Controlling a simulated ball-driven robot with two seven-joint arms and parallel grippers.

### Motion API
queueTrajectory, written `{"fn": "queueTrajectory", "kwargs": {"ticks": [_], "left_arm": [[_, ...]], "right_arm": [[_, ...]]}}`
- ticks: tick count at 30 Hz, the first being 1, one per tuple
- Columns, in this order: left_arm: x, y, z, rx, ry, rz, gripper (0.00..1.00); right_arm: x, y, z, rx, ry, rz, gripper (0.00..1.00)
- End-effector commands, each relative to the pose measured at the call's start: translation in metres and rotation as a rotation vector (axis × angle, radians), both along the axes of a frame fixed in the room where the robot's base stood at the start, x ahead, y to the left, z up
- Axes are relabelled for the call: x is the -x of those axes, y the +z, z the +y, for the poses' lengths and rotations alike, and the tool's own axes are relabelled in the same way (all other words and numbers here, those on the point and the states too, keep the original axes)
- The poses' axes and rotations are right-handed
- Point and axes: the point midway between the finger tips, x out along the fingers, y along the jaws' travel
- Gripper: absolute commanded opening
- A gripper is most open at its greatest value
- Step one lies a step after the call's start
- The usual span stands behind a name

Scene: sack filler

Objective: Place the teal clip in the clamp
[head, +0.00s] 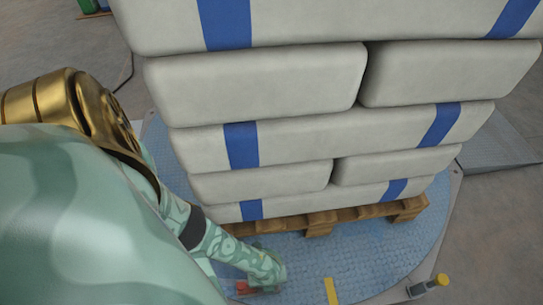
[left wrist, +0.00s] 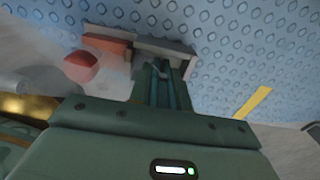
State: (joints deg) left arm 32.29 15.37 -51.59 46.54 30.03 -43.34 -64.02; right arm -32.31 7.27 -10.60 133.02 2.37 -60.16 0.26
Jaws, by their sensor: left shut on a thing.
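My left arm reaches down to the blue plate floor in the head view, its gripper (head: 268,284) low beside the pallet. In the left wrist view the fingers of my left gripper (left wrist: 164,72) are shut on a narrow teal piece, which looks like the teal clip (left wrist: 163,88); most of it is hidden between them. The fingertips are right at a grey bracket (left wrist: 180,50) that looks like the clamp, with a red part (left wrist: 107,38) at its left. I cannot tell whether the clip touches it. My right gripper is in neither view.
Large pale sacks (head: 260,87) with blue bands are stacked on a wooden pallet (head: 318,228) on the round blue plate (head: 380,262). A red block (left wrist: 81,66) lies left of the fingers.

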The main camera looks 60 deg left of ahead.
Motion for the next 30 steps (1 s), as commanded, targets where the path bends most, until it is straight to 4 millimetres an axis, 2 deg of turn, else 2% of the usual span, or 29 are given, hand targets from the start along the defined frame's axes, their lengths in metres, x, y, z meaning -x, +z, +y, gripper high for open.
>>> {"fn": "queueTrajectory", "kwargs": {"ticks": [1,3,14,15,26,30], "left_arm": [[0.002,-0.011,0.0,0.0,0.0,0.006,0.0],[0.001,-0.014,0.0,0.0,0.0,0.003,0.0],[-0.001,-0.014,0.0,-0.001,0.0,0.0,0.0],[0.0,-0.014,0.0,-0.001,0.0,0.0,0.28],[0.0,-0.012,0.0,-0.001,0.0,-0.001,0.29],[-0.003,0.006,0.0,0.0,0.0,-0.008,0.29]], "right_arm": [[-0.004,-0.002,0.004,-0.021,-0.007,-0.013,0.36],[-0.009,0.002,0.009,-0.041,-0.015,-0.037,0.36],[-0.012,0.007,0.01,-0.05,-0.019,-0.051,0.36],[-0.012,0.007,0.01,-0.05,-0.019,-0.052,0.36],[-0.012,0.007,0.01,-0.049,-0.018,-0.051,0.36],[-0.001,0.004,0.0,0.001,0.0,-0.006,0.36]]}}
